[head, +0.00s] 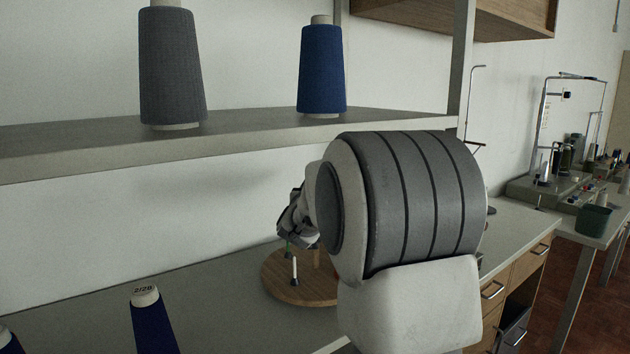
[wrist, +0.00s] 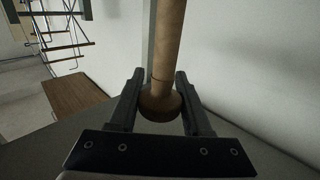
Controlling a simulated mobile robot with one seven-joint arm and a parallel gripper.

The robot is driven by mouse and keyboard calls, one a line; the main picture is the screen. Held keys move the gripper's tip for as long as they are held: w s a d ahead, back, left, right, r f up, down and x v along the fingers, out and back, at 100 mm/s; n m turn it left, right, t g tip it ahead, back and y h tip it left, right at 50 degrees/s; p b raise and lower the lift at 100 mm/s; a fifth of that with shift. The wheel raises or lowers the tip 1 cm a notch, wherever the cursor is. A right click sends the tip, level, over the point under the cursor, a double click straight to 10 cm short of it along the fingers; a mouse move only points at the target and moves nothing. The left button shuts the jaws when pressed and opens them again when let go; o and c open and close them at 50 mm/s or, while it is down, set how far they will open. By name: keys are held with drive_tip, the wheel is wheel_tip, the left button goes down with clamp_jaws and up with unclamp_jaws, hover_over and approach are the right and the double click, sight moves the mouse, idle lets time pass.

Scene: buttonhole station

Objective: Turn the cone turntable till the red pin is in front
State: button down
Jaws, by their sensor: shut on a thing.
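The cone turntable is a round wooden disc (head: 290,288) on the bench, partly hidden by my arm. A white pin (head: 294,270) stands upright near its left side, and a bit of green (head: 289,251) shows just behind it. No red pin can be made out. My gripper (head: 287,236) is over the turntable, mostly hidden behind my wrist. In the wrist view my gripper (wrist: 159,76) has its two fingers on either side of a wooden post with a rounded knob (wrist: 160,106), shut on it.
A shelf (head: 250,136) above the bench bears a grey cone (head: 172,68) and a blue cone (head: 321,70). A dark blue cone (head: 152,322) stands at the front left. Bench surface (head: 215,300) left of the turntable is clear. Sewing equipment stands on the right.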

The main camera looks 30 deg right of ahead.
drive_tip(key=m+g+h+p, duration=0.1)
drive_tip(key=p, duration=0.1)
drive_tip(key=m+g+h+p, duration=0.1)
drive_tip(key=p, duration=0.1)
drive_tip(key=shift+s+d+r+h, duration=0.1)
drive_tip(key=shift+s+d+h, duration=0.05)
drive_tip(key=shift+h, duration=0.15)
drive_tip(key=shift+s+d+m+g+h+p, duration=0.15)
drive_tip(key=shift+m+g+h+p, duration=0.25)
drive_tip(key=shift+m+g+p, duration=0.15)
drive_tip(key=shift+c, duration=1.8)
unclamp_jaws()
drive_tip(key=v, duration=1.7)
drive_tip(key=shift+s, duration=0.1)
